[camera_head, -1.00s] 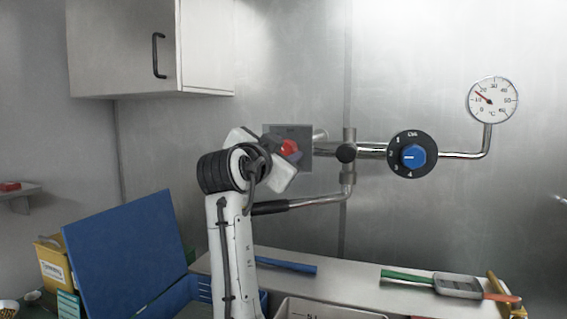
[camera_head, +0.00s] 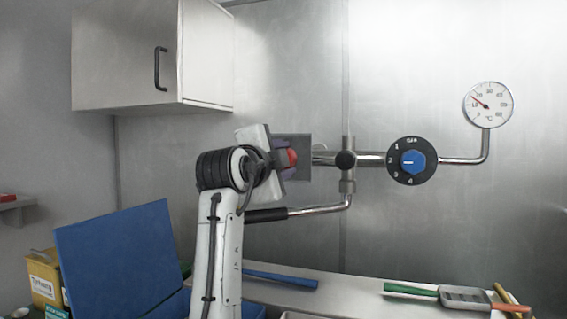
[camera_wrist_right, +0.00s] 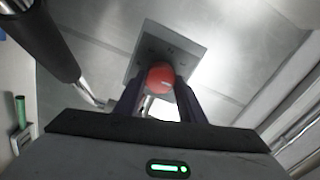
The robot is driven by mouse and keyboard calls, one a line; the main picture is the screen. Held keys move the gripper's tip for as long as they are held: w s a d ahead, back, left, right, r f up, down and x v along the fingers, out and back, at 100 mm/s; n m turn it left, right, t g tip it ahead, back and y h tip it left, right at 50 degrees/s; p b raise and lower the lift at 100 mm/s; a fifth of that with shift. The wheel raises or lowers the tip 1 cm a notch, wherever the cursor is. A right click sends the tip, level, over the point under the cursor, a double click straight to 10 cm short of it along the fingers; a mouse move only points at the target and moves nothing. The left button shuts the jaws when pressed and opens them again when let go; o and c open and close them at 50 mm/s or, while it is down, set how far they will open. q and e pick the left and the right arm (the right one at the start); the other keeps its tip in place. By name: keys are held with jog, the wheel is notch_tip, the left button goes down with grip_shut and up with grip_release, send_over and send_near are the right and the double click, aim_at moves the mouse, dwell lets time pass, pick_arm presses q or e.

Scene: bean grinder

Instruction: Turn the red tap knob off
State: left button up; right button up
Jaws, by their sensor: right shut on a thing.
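The red tap knob (camera_head: 292,158) sits on a grey square plate (camera_head: 304,150) at the left end of the wall pipe. In the right wrist view the knob (camera_wrist_right: 160,77) is between the two dark fingers, in front of the plate (camera_wrist_right: 178,47). My right gripper (camera_wrist_right: 160,100) is shut on the knob. In the head view my right gripper (camera_head: 284,160) reaches the knob from the left and hides part of it. My left gripper is in neither view.
A blue dial (camera_head: 412,162) and a round thermometer (camera_head: 488,105) are on the pipe to the right. A black-handled spout (camera_head: 300,211) lies just below the gripper. A blue lid (camera_head: 120,262) stands at lower left; a wall cabinet (camera_head: 150,60) hangs above. Green-handled scoop (camera_head: 464,298) on the counter.

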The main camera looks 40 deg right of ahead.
dwell(0.4)
jog(key=o, duration=1)
jog(key=shift+o, duration=0.2)
jog(key=shift+a, duration=0.1)
